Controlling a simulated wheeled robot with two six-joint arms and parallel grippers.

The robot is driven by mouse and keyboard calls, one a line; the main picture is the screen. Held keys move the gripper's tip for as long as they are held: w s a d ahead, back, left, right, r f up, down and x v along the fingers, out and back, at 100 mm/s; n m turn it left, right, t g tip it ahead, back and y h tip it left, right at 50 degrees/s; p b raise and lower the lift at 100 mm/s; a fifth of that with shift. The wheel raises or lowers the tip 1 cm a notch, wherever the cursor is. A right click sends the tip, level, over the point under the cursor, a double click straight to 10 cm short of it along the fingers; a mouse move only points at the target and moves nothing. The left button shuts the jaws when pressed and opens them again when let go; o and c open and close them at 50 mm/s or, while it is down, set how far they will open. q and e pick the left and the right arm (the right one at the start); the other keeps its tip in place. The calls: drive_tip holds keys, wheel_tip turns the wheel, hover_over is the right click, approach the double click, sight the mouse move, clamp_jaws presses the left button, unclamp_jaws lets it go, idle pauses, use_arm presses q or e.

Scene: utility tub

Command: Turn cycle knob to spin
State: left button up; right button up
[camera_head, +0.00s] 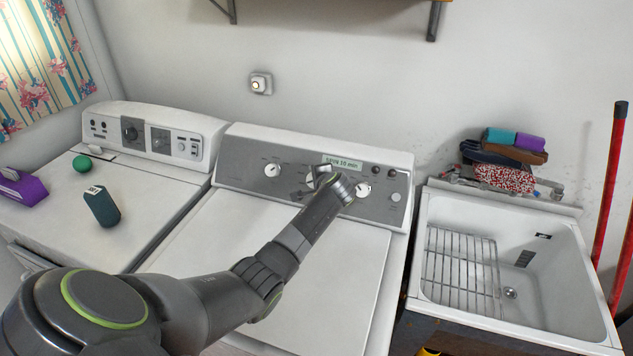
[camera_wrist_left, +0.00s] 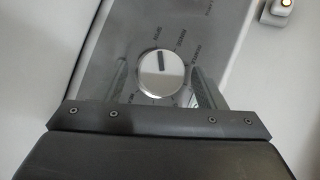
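The white washer's grey control panel (camera_head: 233,172) has a display (camera_head: 342,162) that reads "SPIN 10 min". My left gripper (camera_head: 322,177) is at the middle of this panel and largely hides the middle knob in the head view. In the left wrist view, a round silver cycle knob (camera_wrist_left: 162,75) has a dark pointer mark toward the top of the picture. The left fingers (camera_wrist_left: 163,85) stand apart on either side of the knob, with gaps; contact is not visible. My right gripper is not in view.
White knobs (camera_head: 272,170) and (camera_head: 363,189) flank the middle knob. Another machine (camera_head: 150,190) at left carries a green ball (camera_head: 82,163), a dark green box (camera_head: 102,206) and a purple box (camera_head: 22,188). A sink (camera_head: 560,290) with a wire rack (camera_head: 462,272) stands right.

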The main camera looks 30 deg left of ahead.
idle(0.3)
use_arm(q)
drive_tip(key=b+v, duration=0.2)
drive_tip(key=v, duration=1.5)
drive_tip(key=shift+d+r+b, duration=0.1)
drive_tip(key=shift+r+b, duration=0.1)
drive_tip(key=shift+b, duration=0.2)
